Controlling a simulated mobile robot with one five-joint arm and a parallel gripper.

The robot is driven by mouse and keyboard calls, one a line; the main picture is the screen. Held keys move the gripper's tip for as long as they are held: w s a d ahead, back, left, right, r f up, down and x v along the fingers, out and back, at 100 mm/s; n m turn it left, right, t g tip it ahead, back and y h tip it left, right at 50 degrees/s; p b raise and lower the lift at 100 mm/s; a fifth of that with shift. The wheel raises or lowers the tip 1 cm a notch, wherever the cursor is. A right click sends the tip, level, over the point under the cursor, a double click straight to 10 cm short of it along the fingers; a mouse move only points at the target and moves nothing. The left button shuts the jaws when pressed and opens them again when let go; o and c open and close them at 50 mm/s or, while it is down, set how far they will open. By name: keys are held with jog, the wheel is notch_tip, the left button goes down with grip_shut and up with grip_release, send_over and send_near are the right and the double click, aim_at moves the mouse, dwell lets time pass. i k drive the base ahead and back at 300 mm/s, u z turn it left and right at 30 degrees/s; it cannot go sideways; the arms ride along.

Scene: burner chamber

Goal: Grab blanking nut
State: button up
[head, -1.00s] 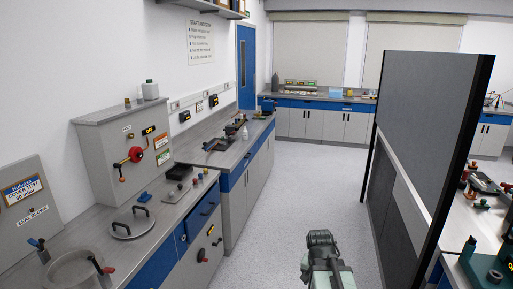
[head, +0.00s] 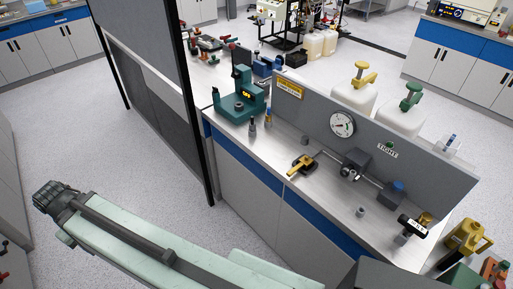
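I cannot tell for sure which part is the blanking nut. A small grey cylindrical piece (head: 361,211) stands on the steel bench top (head: 330,205) near its front edge, and a small dark piece (head: 304,141) sits near the back panel. Both are too small to identify. My gripper (head: 45,197) is at the far left of the head view, over the floor and well away from the bench. It looks dark and compact, and its fingers cannot be made out.
The bench carries a yellow-handled valve (head: 302,164), a dark block fitting (head: 355,163), a green press (head: 240,97) and a black-handled tool (head: 412,227). A gauge panel (head: 400,160) backs it. A grey partition (head: 150,70) stands left. Floor (head: 60,140) is clear.

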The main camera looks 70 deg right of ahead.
aim_at(305, 140)
jog(key=z, duration=0.5)
jog(key=i, duration=0.75)
jog(key=u, duration=0.1)
